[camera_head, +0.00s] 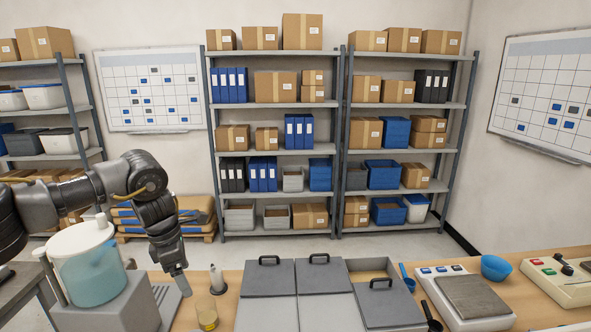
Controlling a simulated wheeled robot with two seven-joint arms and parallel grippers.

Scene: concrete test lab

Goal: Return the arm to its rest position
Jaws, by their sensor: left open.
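My left arm comes in from the left, bends at the elbow and hangs down over the near left part of the table. My right arm and right gripper are not in view.
A dispenser with bluish liquid (90,268) stands close left of the gripper. A glass with amber contents (207,316) is near. Grey lidded bins (266,276) fill the middle; the back right one is partly uncovered. A scale (468,296) and blue bowl (496,267) stand right.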

